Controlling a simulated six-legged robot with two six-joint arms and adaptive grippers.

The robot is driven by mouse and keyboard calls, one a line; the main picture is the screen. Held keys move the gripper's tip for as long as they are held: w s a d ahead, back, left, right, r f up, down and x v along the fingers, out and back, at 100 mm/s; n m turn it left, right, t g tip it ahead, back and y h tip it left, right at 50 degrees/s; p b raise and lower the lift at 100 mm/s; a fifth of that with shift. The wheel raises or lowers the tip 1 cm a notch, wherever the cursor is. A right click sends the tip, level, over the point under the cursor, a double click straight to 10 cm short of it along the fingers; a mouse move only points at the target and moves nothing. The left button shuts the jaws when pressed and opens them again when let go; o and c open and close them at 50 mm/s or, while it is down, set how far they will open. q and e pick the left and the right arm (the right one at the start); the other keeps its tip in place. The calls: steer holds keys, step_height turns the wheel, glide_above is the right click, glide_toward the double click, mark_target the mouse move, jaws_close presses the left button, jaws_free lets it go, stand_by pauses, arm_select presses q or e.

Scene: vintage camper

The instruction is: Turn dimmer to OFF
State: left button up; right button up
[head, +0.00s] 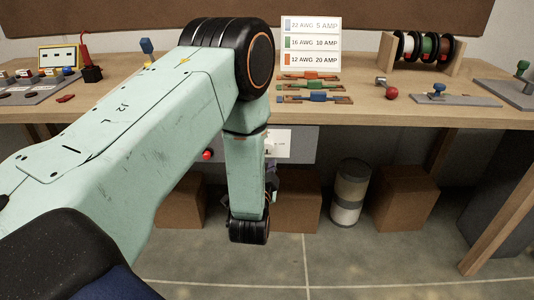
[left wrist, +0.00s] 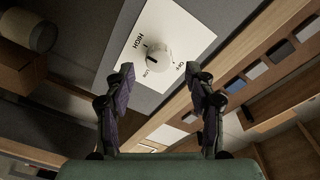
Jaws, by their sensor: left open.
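The dimmer is a round white knob (left wrist: 152,55) on a white plate (left wrist: 185,32) marked HIGH, Low and OFF. A dark mark on the knob's face lies on the side towards Low; its exact setting is hard to read. In the head view the plate (head: 290,143) shows partly on the bench's front below the top, and my arm hides the knob. My left gripper (left wrist: 160,72) is open and empty, its two fingertips apart on either side below the knob in the left wrist view, not visibly touching it. My right gripper is not in view.
The wooden bench top (head: 400,108) overhangs the plate. A red button (head: 208,155) sits on the bench front left of my forearm. Cardboard boxes (head: 404,198) and a drum (head: 350,190) stand beneath. Wire spools (head: 428,46) and connectors (head: 315,98) are on top.

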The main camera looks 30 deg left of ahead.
arm_select(q)
steer(key=shift+x, duration=1.5)
steer(key=shift+w, duration=0.1)
jaws_close()
